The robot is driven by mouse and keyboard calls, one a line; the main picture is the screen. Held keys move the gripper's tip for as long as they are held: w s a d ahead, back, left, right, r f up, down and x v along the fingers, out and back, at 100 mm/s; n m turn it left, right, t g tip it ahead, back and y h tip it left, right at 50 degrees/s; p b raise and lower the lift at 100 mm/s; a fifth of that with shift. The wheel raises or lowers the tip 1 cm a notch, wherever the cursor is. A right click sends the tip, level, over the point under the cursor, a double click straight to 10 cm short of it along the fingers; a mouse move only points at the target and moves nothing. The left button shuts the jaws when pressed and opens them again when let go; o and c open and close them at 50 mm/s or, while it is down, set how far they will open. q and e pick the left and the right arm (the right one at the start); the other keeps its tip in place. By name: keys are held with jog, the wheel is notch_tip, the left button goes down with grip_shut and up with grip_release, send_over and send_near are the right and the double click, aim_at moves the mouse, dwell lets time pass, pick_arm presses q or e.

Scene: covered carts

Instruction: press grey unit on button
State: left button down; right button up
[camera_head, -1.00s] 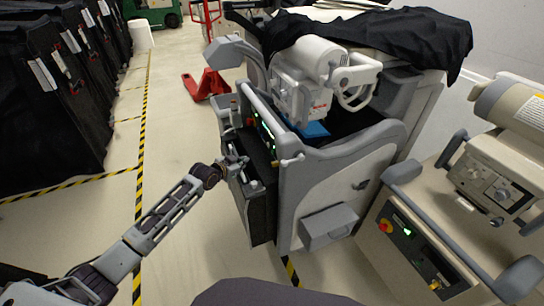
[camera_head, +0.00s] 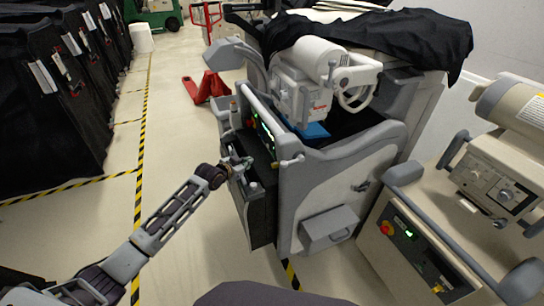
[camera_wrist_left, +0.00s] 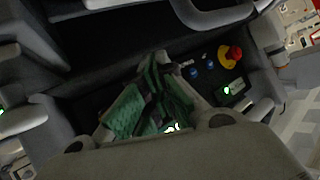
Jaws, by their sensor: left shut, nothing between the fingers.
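The grey unit (camera_head: 335,185) stands in the middle of the head view, with grey side panels and a white tube head on top. Its control panel (camera_head: 266,130) has green lights and is seen edge-on. My left gripper (camera_head: 243,168) is at the unit's near left side, by the panel; contact cannot be told. In the left wrist view my gripper (camera_wrist_left: 158,85) is shut and empty, its green pads over the dark panel. A red knob (camera_wrist_left: 231,56), blue buttons (camera_wrist_left: 202,66) and a green-lit switch (camera_wrist_left: 229,90) lie right of the fingers. Which is the on button is unclear. My right gripper is out of view.
A beige unit (camera_head: 395,265) with its own panel stands close on the right. Black covered carts (camera_head: 50,110) line the left. A red pallet jack (camera_head: 205,88) is behind. The floor between the carts and the grey unit is open.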

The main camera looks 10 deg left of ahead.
aim_at(273, 154)
pick_arm(q)
jog(key=w+d+b, duration=0.1)
jog(key=d, duration=0.1)
jog(key=w+d+b, duration=0.1)
jog(key=shift+w+d, duration=0.2)
jog(key=shift+d, duration=0.15)
jog(key=shift+w+d, duration=0.2)
jog(key=shift+d, duration=0.05)
jog(key=shift+w+d, duration=0.2)
jog(key=shift+d, duration=0.05)
jog(key=shift+w+d, duration=0.25)
jog(key=shift+d, duration=0.1)
jog(key=shift+w+d, duration=0.1)
jog(key=shift+d, duration=0.05)
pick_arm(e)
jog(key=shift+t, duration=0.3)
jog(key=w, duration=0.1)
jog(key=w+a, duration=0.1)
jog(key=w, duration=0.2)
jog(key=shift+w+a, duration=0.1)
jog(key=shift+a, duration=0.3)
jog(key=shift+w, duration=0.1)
